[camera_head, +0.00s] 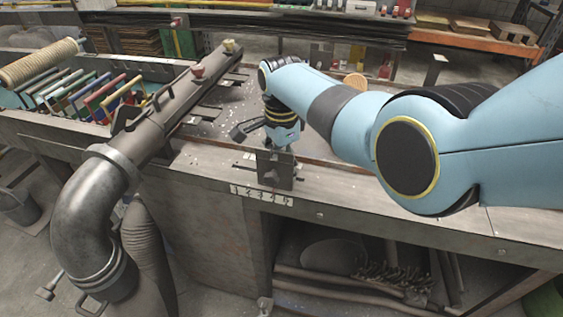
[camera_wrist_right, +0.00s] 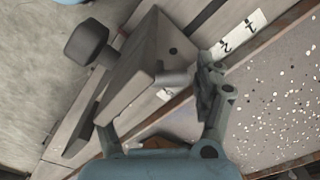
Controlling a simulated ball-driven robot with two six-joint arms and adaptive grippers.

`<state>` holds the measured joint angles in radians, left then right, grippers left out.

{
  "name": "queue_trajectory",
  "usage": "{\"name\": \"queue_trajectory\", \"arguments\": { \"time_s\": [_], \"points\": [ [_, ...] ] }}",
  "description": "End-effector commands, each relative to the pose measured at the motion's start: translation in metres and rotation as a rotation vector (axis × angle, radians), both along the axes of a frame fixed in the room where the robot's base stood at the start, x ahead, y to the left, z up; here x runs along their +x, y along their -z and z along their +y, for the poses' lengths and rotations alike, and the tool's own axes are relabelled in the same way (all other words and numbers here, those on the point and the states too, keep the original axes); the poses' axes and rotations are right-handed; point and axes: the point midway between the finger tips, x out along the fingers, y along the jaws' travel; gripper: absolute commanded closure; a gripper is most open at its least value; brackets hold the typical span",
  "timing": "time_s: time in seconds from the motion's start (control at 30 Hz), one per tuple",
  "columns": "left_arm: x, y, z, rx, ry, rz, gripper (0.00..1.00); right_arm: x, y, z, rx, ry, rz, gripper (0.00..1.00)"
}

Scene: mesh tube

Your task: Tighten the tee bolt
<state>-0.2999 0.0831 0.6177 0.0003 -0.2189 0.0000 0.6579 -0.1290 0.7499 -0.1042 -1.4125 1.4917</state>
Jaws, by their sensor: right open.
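A dark metal block or plate (camera_head: 274,169) stands at the front edge of the bench in the head view. In the wrist view it is a grey block (camera_wrist_right: 146,66) with a dark knob-ended bolt (camera_wrist_right: 86,42) sticking out on its left. This may be the tee bolt, but I cannot be sure. A short grey cylinder (camera_wrist_right: 174,78) shows at the block's lower edge. My right gripper (camera_head: 281,145) is just above the plate; in the wrist view its open fingers (camera_wrist_right: 156,112) are spread either side of the block's near end. Contact cannot be told. My left gripper is not in view.
A large metal pipe with an elbow (camera_head: 92,205) lies left of the plate. A rack of coloured frames (camera_head: 85,95) is further left. A numbered strip (camera_head: 262,195) marks the bench edge. Below is an open shelf with dark items (camera_head: 395,280). Bench top (camera_head: 215,150) is partly bare.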

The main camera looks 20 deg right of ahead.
Motion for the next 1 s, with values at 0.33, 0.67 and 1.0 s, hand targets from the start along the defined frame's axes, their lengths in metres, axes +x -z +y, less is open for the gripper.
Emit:
{"name": "queue_trajectory", "arguments": {
  "time_s": [0.33, 0.67, 1.0],
  "points": [
    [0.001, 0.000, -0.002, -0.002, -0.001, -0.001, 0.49, 0.001, -0.043, 0.001, 0.003, 0.000, -0.005, 0.27],
    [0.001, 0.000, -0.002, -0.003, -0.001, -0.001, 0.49, 0.001, -0.078, 0.000, 0.001, 0.000, -0.001, 0.27],
    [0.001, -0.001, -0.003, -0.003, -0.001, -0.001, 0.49, 0.001, -0.080, 0.000, 0.001, 0.000, 0.000, 0.38]
  ]
}}
